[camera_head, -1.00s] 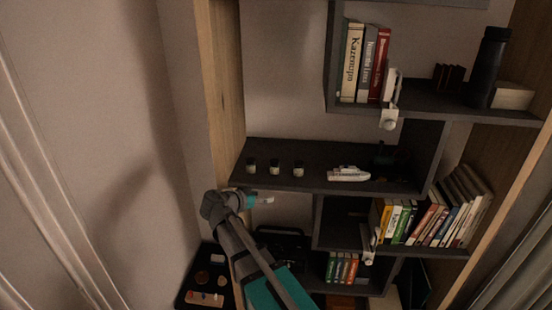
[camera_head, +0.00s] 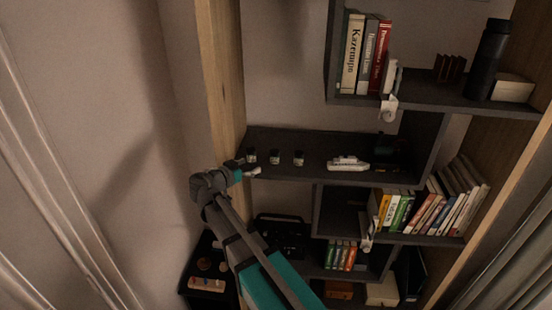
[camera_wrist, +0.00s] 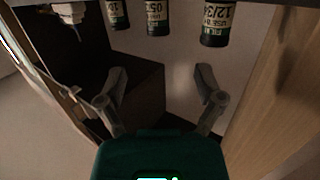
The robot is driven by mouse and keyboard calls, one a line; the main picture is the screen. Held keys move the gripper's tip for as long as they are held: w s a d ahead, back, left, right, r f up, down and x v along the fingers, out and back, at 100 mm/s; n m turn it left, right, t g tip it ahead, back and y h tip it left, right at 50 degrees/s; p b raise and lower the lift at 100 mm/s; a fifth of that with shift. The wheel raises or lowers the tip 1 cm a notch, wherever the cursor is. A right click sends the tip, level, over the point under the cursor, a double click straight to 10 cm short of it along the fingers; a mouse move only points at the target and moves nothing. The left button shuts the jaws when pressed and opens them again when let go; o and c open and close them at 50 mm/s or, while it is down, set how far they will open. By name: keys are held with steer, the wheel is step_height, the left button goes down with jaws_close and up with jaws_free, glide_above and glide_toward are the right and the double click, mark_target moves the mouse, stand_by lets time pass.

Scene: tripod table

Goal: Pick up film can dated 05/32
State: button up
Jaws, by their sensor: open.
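Three small dark film cans with pale labels stand in a row on the middle shelf board (camera_head: 315,172). In the wrist view, which looks inverted, the middle can (camera_wrist: 158,16) shows "05/" with the rest unclear. The right can (camera_wrist: 216,24) there reads about "12/34". The left can (camera_wrist: 117,15) has a label too small to read. In the head view, the middle can (camera_head: 274,157) stands between the left can (camera_head: 251,155) and the right can (camera_head: 298,158). My gripper (camera_wrist: 160,82) is open and empty, apart from the cans. It also shows in the head view (camera_head: 252,173), near the shelf's left front edge.
A wooden side panel (camera_head: 222,90) stands close left of my gripper. A white toy ship (camera_head: 347,163) sits right of the cans. Books (camera_head: 430,212) fill the lower shelf. A dark tray with small items (camera_head: 207,284) lies below left.

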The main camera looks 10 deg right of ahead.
mark_target(272, 157)
steer(key=b+x, duration=0.1)
steer(key=x, duration=0.6)
steer(key=shift+d, duration=0.15)
steer(key=shift+w+f, duration=0.1)
steer(key=shift+b+x, duration=0.6)
steer(key=shift+x, duration=2)
steer(key=shift+d+f, duration=0.1)
steer(key=shift+f, duration=0.05)
steer(key=c, duration=1.1)
steer(key=shift+o, duration=0.2)
